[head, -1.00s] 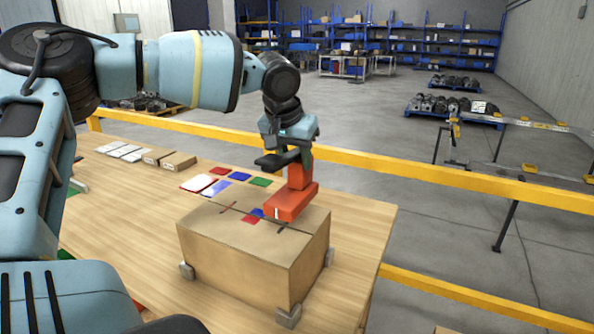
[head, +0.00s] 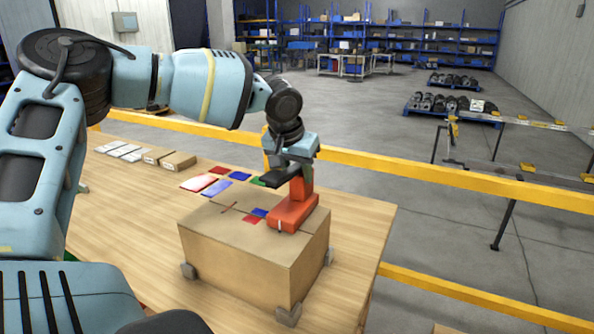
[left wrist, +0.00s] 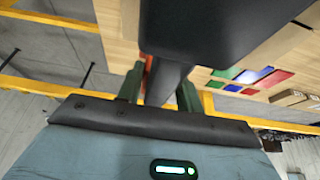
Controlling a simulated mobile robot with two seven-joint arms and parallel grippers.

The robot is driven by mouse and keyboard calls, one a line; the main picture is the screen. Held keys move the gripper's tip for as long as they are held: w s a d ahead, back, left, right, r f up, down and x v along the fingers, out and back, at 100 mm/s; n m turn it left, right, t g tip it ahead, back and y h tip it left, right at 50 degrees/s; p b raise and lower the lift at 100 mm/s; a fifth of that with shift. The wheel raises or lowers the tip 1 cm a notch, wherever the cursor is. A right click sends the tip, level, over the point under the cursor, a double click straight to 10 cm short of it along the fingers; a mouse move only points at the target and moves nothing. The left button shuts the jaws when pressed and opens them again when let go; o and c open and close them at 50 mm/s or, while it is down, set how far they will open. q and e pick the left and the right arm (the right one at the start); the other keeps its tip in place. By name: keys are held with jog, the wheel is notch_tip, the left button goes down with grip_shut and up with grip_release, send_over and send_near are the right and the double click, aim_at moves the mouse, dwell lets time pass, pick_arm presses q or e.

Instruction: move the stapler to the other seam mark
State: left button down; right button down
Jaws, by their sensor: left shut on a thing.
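The orange-red stapler (head: 293,213) is upright at the right part of the top of a brown carton (head: 235,255). My left gripper (head: 300,178) is shut on its upright upper part. The stapler's base appears to rest on the carton top or just above it; I cannot tell which. A thin reddish seam mark (head: 229,207) shows on the carton top, left of the stapler. The dark mark on the right is now hidden by the stapler. In the left wrist view only a sliver of the stapler (left wrist: 148,63) shows between the fingers. My right gripper is not in view.
The carton is held by grey corner blocks (head: 289,316) on a wooden table (head: 130,215). Coloured cards (head: 219,187) and small boxes (head: 179,161) lie behind. A yellow rail (head: 450,178) runs beyond the table.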

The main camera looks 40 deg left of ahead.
pick_arm(q)
jog(key=c, duration=1.4)
grip_release()
jog(key=shift+f, duration=0.1)
jog(key=o, duration=0.5)
jog(key=shift+s+r, duration=0.1)
jog(key=shift+r, duration=0.45)
jog(key=v, duration=1.1)
jog(key=shift+d+r, duration=0.1)
jog(key=shift+r, duration=0.05)
